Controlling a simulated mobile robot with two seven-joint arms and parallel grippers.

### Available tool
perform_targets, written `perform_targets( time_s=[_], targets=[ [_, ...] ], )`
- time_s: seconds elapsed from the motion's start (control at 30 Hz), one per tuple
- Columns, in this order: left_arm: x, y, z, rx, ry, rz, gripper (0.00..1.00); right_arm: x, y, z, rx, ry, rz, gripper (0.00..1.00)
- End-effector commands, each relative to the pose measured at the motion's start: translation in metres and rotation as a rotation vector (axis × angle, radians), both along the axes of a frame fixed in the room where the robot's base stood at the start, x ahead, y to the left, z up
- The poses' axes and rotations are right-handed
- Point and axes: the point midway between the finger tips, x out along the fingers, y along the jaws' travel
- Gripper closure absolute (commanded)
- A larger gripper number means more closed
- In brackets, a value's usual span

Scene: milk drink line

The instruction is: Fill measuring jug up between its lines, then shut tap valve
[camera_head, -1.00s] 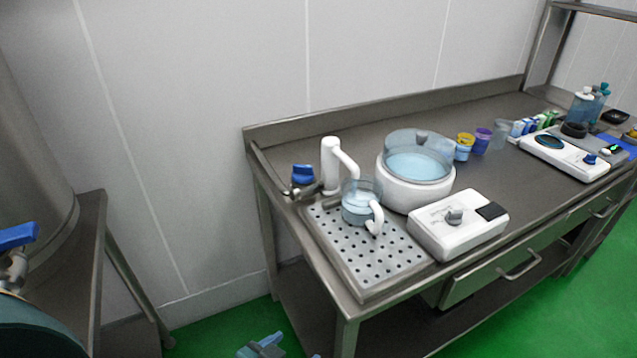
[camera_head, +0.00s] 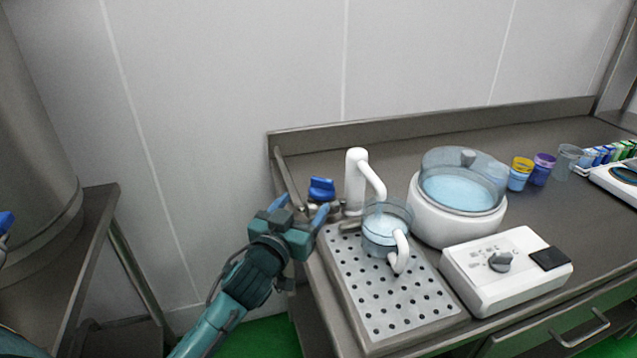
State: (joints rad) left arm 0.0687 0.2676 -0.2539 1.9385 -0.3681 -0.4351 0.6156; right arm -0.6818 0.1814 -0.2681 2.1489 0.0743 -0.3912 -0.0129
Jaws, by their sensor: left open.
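The measuring jug (camera_head: 378,238) is clear with a white handle and stands on the perforated drip tray under the white spout (camera_head: 357,180). It holds pale blue liquid; its lines are too small to make out. The tap valve (camera_head: 321,189) has a blue handle and sits left of the spout at the counter's back left. My left gripper (camera_head: 299,207) is open, just left of and slightly below the blue handle, with its fingers pointing up toward it. I see no clear contact. My right gripper is not in view.
The drip tray (camera_head: 385,312) fills the counter's left end. A white bowl with blue liquid (camera_head: 455,218) and a white control box (camera_head: 507,270) stand to the right. Colored cups (camera_head: 520,174) stand farther right. The wall is close behind.

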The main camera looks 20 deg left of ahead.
Motion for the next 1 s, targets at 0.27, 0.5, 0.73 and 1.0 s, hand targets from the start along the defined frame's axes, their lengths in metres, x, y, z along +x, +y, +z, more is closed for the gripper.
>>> perform_targets(
  time_s=[0.27,0.5,0.73,1.0],
  targets=[
    [0.060,-0.006,0.001,0.000,0.001,0.000,0.32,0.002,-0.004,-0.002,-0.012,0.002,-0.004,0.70],
    [0.088,-0.008,0.000,0.000,0.001,0.000,0.32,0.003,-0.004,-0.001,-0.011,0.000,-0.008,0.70],
    [0.094,-0.009,-0.001,0.000,0.002,-0.001,0.32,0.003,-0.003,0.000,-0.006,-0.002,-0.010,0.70],
    [0.094,-0.009,-0.001,0.000,0.002,0.000,0.41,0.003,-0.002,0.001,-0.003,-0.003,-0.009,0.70]
  ],
)
